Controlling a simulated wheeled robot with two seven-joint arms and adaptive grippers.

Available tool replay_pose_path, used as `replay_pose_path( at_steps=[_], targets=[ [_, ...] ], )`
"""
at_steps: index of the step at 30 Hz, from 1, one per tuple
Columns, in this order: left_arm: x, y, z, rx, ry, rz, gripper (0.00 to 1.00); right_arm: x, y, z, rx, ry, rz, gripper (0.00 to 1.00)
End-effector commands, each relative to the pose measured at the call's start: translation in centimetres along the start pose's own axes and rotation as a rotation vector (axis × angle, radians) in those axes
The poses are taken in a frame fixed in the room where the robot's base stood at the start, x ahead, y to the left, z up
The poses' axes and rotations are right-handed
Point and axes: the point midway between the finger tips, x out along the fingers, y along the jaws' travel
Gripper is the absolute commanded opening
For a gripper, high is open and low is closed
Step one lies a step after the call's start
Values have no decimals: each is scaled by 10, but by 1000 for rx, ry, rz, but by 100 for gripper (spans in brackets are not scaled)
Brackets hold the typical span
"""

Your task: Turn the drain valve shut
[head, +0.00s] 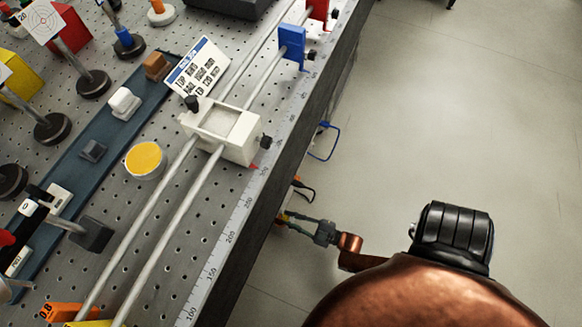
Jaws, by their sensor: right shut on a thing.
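My right gripper (288,217) reaches in from the lower right to the side of the bench, below its front edge. Its fingers are shut on a small part there, which I take to be the drain valve; the fingers and the bench edge hide most of it, so how far it is turned cannot be told. My own copper-coloured arm fills the bottom right. My left gripper is not in view.
An orange part with a dark loop (302,189) and a blue loop (325,141) stick out from the bench side beyond the gripper. A ruler (232,235) runs along the perforated bench top (190,225). A white rail carriage (236,149) sits on two rods. The floor (460,110) is clear.

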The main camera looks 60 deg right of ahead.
Motion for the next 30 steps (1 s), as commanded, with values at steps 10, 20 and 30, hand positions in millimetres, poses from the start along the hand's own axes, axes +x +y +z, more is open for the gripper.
replay_pose_path(
  at_steps=[10,20,30],
  targets=[
    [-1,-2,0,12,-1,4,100,0,-2,-1,-41,1,-3,0],
    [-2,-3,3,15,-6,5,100,0,-2,-1,-40,1,-3,23],
    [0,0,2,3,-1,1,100,0,-1,0,-40,0,-1,36]
  ],
)
